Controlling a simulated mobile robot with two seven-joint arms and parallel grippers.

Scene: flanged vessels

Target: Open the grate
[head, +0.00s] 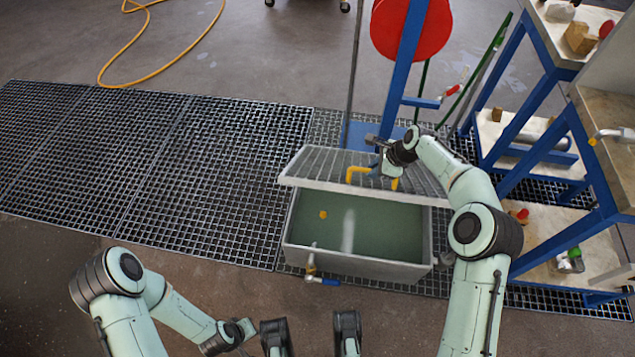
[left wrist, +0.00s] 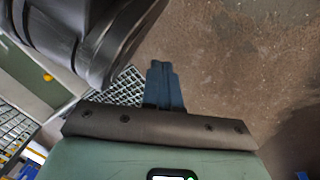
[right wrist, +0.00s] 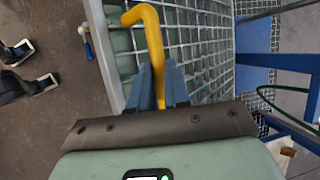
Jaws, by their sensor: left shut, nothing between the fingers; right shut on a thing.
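The grate (head: 320,166) is a grey slatted lid with a yellow handle (head: 357,171) on a grey tank (head: 365,268). Its front edge is raised above the tank, so the grate is tilted and the greenish inside shows below it. My right gripper (head: 378,168) is shut on the yellow handle. In the right wrist view the fingers (right wrist: 158,88) close around the handle (right wrist: 150,35), with the grate's mesh (right wrist: 195,50) behind. My left gripper (head: 246,328) is shut and empty, low in front of the tank; its closed fingers (left wrist: 163,82) show in the left wrist view.
A small orange thing (head: 323,214) shows inside the tank. A tap with a blue lever (head: 322,281) sticks out at the tank's front. A blue-framed shelf (head: 545,95) stands at right, and a red reel (head: 411,28) behind. Floor grating (head: 150,150) at left is clear.

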